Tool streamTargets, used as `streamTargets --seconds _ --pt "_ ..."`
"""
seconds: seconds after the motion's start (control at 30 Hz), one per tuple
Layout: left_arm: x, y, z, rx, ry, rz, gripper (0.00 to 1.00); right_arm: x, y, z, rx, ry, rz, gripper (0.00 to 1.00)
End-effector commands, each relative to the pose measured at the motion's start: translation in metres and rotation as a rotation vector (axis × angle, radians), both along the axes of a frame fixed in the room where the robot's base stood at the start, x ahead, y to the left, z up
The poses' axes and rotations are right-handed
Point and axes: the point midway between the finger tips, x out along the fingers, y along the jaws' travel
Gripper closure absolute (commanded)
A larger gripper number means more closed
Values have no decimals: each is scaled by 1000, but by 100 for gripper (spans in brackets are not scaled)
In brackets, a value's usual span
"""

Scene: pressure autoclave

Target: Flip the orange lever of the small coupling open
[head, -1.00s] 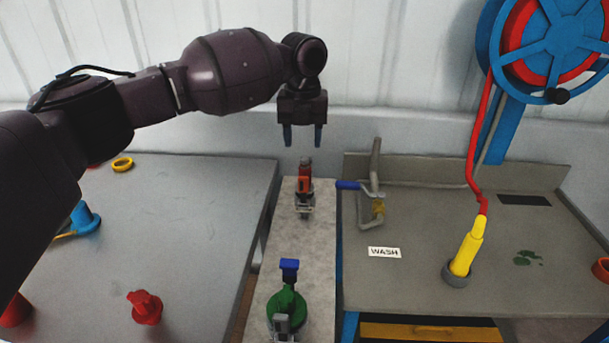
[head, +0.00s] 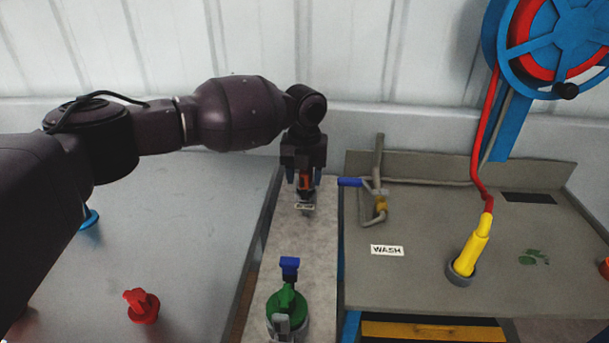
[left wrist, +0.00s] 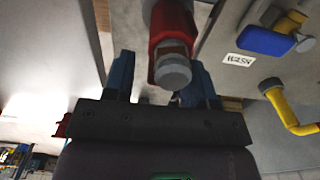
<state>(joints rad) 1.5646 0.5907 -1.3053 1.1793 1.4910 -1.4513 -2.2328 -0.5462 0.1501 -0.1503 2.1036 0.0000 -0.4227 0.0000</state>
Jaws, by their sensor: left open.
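The small coupling (head: 307,208) stands at the far end of the narrow grey bench strip. Its orange lever (head: 305,182) points up and is partly hidden by my left gripper (head: 304,176). The jaws are open, one finger on each side of the lever. In the left wrist view, the red-orange lever (left wrist: 172,25) with a grey round end (left wrist: 173,72) sits between the two blue fingers of the left gripper (left wrist: 163,80). Whether a finger touches the lever I cannot tell. My right gripper is not in view.
A larger green coupling (head: 287,303) with a blue lever (head: 289,265) stands nearer on the strip. Right of the small coupling is a blue-handled valve (head: 350,182) with grey pipes. A yellow nozzle (head: 469,247) stands on the wash table; a red fitting (head: 141,305) stands left.

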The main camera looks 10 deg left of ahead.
Motion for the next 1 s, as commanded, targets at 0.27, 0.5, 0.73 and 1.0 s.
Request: streamTargets --seconds 0.27,0.5,0.73,1.0 --pt "0 0 -2 0 -1 0 49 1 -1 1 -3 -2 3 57" --pt "0 0 -2 0 -1 0 78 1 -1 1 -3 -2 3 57" --pt "0 0 -2 0 -1 0 100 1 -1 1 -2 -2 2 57" --pt "-2 0 1 -1 -25 0 100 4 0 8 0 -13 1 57"
